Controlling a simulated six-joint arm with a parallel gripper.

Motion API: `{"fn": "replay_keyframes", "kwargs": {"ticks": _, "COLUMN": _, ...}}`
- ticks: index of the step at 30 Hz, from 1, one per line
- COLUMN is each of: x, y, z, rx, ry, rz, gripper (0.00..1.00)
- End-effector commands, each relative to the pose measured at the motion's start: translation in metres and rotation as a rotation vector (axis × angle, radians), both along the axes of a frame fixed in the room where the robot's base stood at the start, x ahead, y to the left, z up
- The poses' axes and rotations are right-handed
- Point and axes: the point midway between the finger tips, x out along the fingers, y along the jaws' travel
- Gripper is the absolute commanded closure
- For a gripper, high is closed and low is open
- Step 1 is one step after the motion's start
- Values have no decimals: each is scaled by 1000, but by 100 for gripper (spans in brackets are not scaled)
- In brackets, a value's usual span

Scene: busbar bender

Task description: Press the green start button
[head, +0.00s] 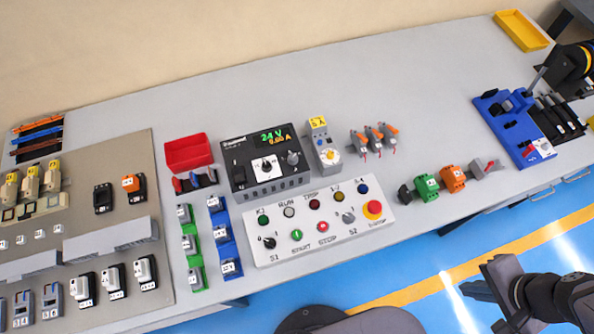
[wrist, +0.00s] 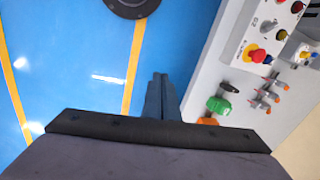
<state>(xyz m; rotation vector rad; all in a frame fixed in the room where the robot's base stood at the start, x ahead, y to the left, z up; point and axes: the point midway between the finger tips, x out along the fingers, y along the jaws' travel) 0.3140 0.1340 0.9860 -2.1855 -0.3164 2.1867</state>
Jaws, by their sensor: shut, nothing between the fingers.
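The green start button (head: 296,234) is on the front row of the white control panel (head: 262,252), above the printed word START. The red stop button (head: 323,227) is just to its right. My gripper (head: 470,292) is at the lower right of the head view, out over the blue floor and well apart from the panel. In the wrist view my gripper (wrist: 160,78) points down with its fingers together and empty. The panel's right end (wrist: 240,40) shows at the upper right there, but the start button is outside that view.
A red emergency stop (head: 373,208) stands up at the panel's right end. The power supply (head: 264,166) is behind the panel. Green (head: 426,188) and orange (head: 453,179) connectors stand to the right. Blue and green rails with modules lie to the left. The table's back middle is clear.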

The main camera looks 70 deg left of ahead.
Motion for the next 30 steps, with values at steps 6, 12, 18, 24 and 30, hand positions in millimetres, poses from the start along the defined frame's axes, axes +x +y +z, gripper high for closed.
{"fn": "replay_keyframes", "kwargs": {"ticks": 6, "x": -51, "y": 86, "z": 2, "rx": 78, "ry": 164, "rz": 109, "gripper": 100}}
{"fn": "replay_keyframes", "kwargs": {"ticks": 12, "x": -111, "y": 152, "z": 2, "rx": 135, "ry": 315, "rz": 197, "gripper": 100}}
{"fn": "replay_keyframes", "kwargs": {"ticks": 18, "x": -180, "y": 204, "z": 6, "rx": 178, "ry": 463, "rz": 279, "gripper": 100}}
{"fn": "replay_keyframes", "kwargs": {"ticks": 24, "x": -238, "y": 236, "z": 12, "rx": 205, "ry": 581, "rz": 341, "gripper": 100}}
{"fn": "replay_keyframes", "kwargs": {"ticks": 30, "x": -272, "y": 250, "z": 16, "rx": 220, "ry": 646, "rz": 371, "gripper": 100}}
